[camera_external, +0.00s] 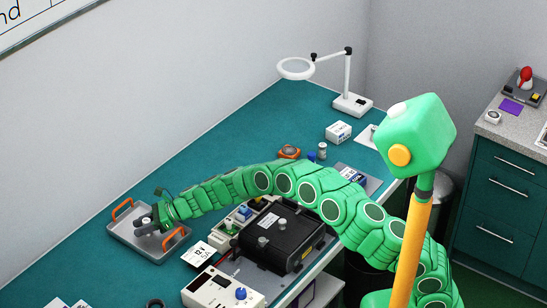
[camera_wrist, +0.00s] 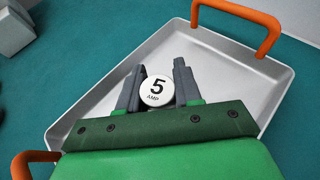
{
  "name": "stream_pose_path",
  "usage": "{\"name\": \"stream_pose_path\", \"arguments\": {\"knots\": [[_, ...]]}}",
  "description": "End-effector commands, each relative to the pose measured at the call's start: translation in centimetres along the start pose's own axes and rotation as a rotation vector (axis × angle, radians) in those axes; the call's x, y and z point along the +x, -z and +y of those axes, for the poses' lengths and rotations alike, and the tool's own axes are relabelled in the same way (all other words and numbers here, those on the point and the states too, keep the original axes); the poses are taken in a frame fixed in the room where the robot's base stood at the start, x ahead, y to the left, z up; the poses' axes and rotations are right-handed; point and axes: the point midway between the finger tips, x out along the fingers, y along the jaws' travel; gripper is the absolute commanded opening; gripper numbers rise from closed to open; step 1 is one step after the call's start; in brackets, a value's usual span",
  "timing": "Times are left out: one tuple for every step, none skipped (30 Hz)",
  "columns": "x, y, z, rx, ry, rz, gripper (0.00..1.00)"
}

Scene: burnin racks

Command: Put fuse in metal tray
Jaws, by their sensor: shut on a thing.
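The metal tray (camera_external: 170,250) is silver with two orange handles and lies on the teal bench at the left. It also fills much of the wrist view (camera_wrist: 232,75). My gripper (camera_external: 146,224) is inside the tray's outline, low over its floor. In the wrist view my gripper's dark fingers (camera_wrist: 157,84) are shut on the fuse (camera_wrist: 157,91). The fuse has a round white top marked "5 AMP". Its lower part is hidden, so I cannot tell whether it touches the tray floor.
A black case (camera_external: 275,235) and a white power unit (camera_external: 222,288) stand right of the tray. A magnifier lamp (camera_external: 352,103) stands at the back. Small items, including an orange-based one (camera_external: 289,152), sit near the middle. Bench left of the lamp is clear.

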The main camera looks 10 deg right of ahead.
Motion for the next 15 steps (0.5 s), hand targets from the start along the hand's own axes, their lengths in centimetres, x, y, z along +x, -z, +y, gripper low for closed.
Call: {"name": "stream_pose_path", "arguments": {"knots": [[0.0, -0.03, 0.0, 0.0, 0.0, -0.001, 0.04], [-0.01, -0.06, -0.01, 0.0, 0.0, -0.001, 0.04], [-0.01, -0.07, 0.0, -0.001, 0.0, -0.001, 0.04], [-0.01, -0.08, 0.0, -0.001, 0.0, -0.001, 0.04], [-0.01, -0.08, 0.0, -0.001, 0.0, -0.001, 0.04], [-0.01, -0.08, 0.01, -0.001, 0.0, -0.001, 0.04], [0.0, -0.05, 0.0, -0.001, 0.0, -0.001, 0.04], [0.03, 0.01, 0.01, -0.001, 0.0, -0.001, 0.04], [0.06, 0.1, 0.01, 0.0, 0.0, -0.001, 0.04], [0.09, 0.17, 0.01, 0.0, 0.0, -0.001, 0.04], [0.07, 0.11, 0.0, 0.0, 0.0, -0.001, 0.38], [0.07, 0.1, 0.0, -0.001, 0.0, -0.001, 0.45], [0.07, 0.1, 0.01, -0.001, 0.0, -0.001, 0.49], [0.07, 0.09, 0.0, -0.001, 0.0, -0.001, 0.54], [0.07, 0.09, 0.0, -0.001, 0.0, -0.001, 0.59]]}}
